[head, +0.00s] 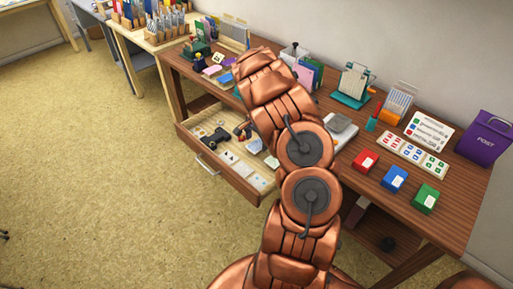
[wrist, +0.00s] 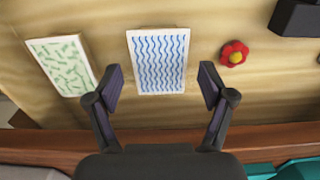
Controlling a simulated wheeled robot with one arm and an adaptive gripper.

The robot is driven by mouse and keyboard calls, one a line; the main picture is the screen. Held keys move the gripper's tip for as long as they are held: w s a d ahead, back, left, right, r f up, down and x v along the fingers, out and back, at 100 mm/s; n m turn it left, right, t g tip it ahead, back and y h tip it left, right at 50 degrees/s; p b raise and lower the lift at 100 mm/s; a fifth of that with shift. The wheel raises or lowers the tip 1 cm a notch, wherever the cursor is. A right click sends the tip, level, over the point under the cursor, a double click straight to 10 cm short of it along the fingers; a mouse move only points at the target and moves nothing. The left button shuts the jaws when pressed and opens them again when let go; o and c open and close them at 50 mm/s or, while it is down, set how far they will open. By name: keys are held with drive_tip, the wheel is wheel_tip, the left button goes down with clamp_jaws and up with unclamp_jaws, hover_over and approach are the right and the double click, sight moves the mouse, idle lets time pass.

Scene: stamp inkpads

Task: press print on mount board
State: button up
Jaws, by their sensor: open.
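My gripper (wrist: 160,88) is open and empty in the wrist view, its two dark fingers spread wide. A white-edged print with blue wavy lines (wrist: 158,62) lies between and just beyond the fingertips, with no finger visibly gripping it. A second print, with green dashes (wrist: 61,64), lies tilted to the left. Both lie in the open drawer (head: 262,200). In the head view my copper arm covers part of the drawer, and I cannot make out the gripper clearly. I cannot tell which piece is the mount board.
A red flower (wrist: 234,53) and part of a black object (wrist: 297,16) also lie in the drawer. Red (head: 365,161), blue (head: 394,178) and green (head: 426,198) inkpads stand on the desk (head: 455,215). A purple post box (head: 484,138) stands at its right end.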

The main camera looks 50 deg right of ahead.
sight(257, 145)
drive_tip(key=shift+f, duration=0.55)
drive_tip(key=shift+r, duration=0.1)
drive_tip(key=c, duration=0.8)
drive_tip(key=shift+o, duration=0.2)
drive_tip(key=shift+r+b, duration=0.3)
drive_tip(key=shift+r, duration=3.2)
